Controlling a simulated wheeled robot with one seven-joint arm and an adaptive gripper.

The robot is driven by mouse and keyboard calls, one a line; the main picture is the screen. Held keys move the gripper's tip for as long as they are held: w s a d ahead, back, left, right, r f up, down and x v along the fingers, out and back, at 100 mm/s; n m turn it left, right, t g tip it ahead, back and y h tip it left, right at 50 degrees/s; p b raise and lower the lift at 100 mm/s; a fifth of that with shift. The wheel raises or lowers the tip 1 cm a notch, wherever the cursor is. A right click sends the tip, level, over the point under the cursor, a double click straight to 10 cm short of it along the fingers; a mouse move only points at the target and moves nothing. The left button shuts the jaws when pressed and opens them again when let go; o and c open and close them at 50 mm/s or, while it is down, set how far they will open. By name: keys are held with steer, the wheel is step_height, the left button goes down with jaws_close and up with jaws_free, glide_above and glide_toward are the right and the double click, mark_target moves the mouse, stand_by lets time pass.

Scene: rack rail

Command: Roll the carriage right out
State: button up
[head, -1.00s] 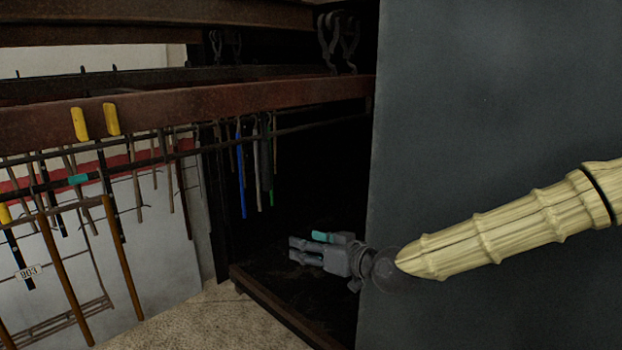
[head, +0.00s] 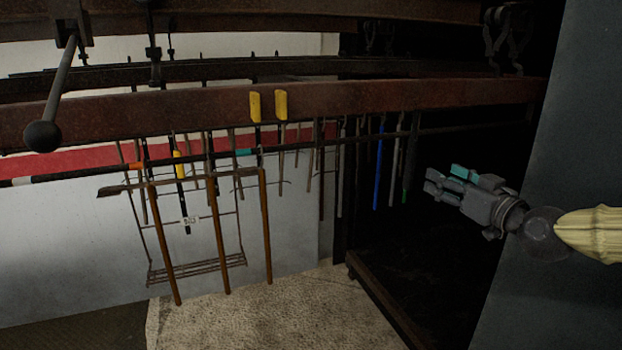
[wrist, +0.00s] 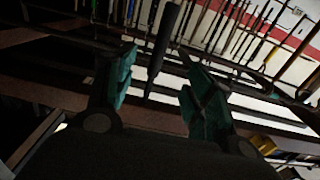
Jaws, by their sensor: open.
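A rack of hanging rods (head: 218,240) is under a rusty rail (head: 190,110) in the head view; I cannot tell for sure which part is the carriage. Several rods have brown lower ends, and a small numbered plate (head: 190,220) hangs among them. Two yellow blocks (head: 268,105) are on the rail's face. My gripper (head: 446,180) is open, right of the hanging rods and apart from them in the head view. In the wrist view my gripper (wrist: 158,90) shows two teal-padded fingers, with a dark rod (wrist: 165,45) showing between and beyond them.
A lever with a black ball (head: 42,136) hangs at the left. A dark grey panel (head: 565,130) stands at the right. A blue rod (head: 378,165) hangs near the dark recess. A low ledge (head: 385,300) runs along the floor there. The pale floor (head: 250,315) looks clear.

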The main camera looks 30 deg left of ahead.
mark_target(414, 163)
steer(key=p+x, duration=0.1)
steer(key=x, duration=0.7)
steer(key=shift+w+a+p, duration=0.1)
steer(key=shift+a+p, duration=0.05)
steer(key=shift+p, duration=0.25)
steer(key=shift+w+a, duration=0.1)
steer(key=shift+b+x, duration=0.35)
steer(key=shift+x, duration=0.85)
jaws_close()
